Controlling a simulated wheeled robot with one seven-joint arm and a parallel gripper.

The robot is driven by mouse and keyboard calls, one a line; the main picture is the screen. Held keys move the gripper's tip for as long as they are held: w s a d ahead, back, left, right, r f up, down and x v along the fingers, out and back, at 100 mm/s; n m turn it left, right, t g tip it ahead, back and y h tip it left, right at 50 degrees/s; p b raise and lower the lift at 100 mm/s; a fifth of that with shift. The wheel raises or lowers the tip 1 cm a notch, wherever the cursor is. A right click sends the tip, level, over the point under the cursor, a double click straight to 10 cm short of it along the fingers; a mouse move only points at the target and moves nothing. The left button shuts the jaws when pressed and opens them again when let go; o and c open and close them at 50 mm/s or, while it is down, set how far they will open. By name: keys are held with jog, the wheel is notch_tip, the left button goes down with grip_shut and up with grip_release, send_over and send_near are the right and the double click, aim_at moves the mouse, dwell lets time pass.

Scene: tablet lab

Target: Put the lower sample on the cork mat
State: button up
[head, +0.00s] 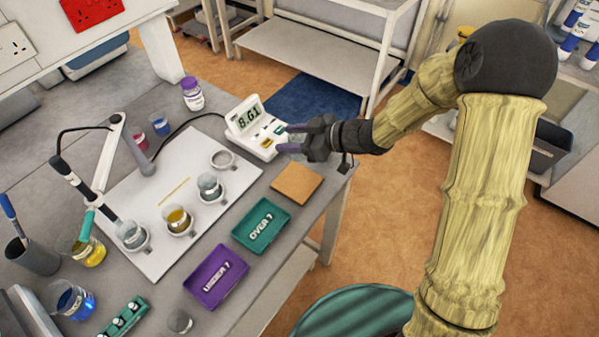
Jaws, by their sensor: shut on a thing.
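My gripper (288,138) is at the upper middle of the head view, beside the white meter, with its purple-grey fingers shut on a small clear sample beaker (294,138). The beaker is mostly hidden by the fingers, so its contents cannot be told. The cork mat (297,184) lies bare on the grey table's right side, below my gripper in the picture. The white meter (258,128) shows digits that look like 8.61. On the white board (160,254), an amber sample (178,221), a grey sample (209,187) and a clear sample (131,236) stand in ring holders.
One ring holder (223,161) looks empty. A green tray marked OVER (262,225) and a purple tray marked UNDER (215,277) lie near the table's edge, both empty. A jointed stand (130,150) rises at the left. A purple-capped bottle (192,94) stands behind the board.

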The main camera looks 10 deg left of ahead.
aim_at(290, 156)
jog(key=shift+s+a, duration=0.15)
jog(key=shift+s, duration=0.4)
notch_tip(290, 156, down, 5)
jog(key=shift+s+a+f, duration=0.1)
jog(key=shift+a, duration=0.05)
jog(key=shift+f, duration=0.25)
jog(key=shift+w, duration=0.2)
jog(key=shift+f, duration=0.15)
jog(key=shift+f, duration=2)
jog(key=o, duration=1)
jog(key=shift+f, duration=0.1)
